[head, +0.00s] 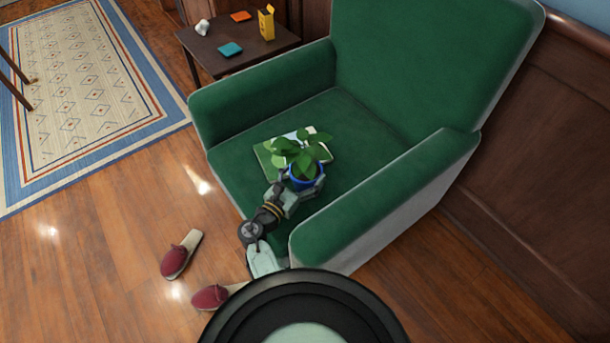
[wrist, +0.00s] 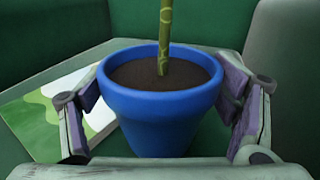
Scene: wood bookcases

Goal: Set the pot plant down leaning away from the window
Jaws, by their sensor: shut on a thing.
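The pot plant is a blue pot (head: 305,178) with dark soil and green leaves (head: 299,152). It is over the seat of the green armchair (head: 330,125). My gripper (head: 306,186) is shut on the pot, with a finger on either side. In the wrist view the blue pot (wrist: 160,115) stands upright between the fingers, with soil and a green stem showing. The leaves are out of that view. I cannot tell whether the pot's base touches the seat. No window shows in either view.
A green and white book or magazine (head: 265,160) lies on the seat behind the pot; it also shows in the wrist view (wrist: 40,118). Armrests flank the seat. A side table (head: 255,58) holds small items. Red slippers (head: 178,258) lie on the wood floor.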

